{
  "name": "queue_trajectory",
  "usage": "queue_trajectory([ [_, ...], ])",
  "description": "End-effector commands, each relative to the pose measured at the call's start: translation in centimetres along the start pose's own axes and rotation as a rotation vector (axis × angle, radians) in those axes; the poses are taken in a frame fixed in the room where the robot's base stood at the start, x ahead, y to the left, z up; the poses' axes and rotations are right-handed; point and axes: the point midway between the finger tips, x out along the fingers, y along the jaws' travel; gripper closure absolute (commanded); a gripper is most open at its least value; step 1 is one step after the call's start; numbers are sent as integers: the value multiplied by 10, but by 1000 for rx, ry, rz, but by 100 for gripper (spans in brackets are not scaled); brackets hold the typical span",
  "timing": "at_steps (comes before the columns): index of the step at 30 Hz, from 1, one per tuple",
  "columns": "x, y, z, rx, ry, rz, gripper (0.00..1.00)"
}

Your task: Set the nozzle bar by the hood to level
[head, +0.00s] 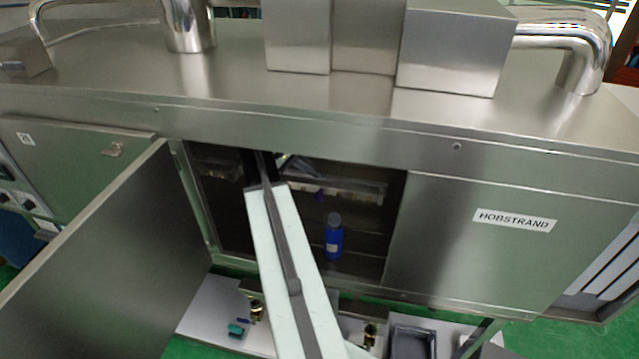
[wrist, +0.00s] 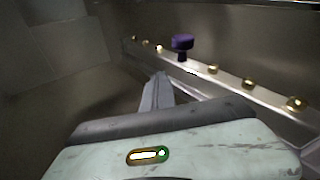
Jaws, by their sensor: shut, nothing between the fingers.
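The nozzle bar (wrist: 225,84) is a metal rail with several brass nozzles and a purple knob (wrist: 182,43) on a short stem. In the wrist view it runs from the upper left to the lower right. In the head view part of the bar (head: 345,187) shows inside the open hood; whether it is level I cannot tell. My gripper (wrist: 160,76) is shut and empty, its tips in front of the bar, below and left of the knob and apart from it. In the head view my arm reaches into the opening and hides the left part of the bar.
The steel cabinet door (head: 90,265) stands open at the left of the opening. A blue bottle (head: 333,238) stands inside, right of my arm. A fixed panel with a HOBSTRAND label (head: 514,220) closes the right side. A white shelf with small parts (head: 210,315) lies below.

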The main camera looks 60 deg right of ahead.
Motion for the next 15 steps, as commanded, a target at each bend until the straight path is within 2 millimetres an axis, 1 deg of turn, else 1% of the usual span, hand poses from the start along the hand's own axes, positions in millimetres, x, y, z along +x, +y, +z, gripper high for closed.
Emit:
queue_trajectory([
  [1,-5,4,-2,0,0,0,100],
  [9,-25,19,-16,0,0,0,100],
  [15,-34,26,-24,0,0,0,100],
])
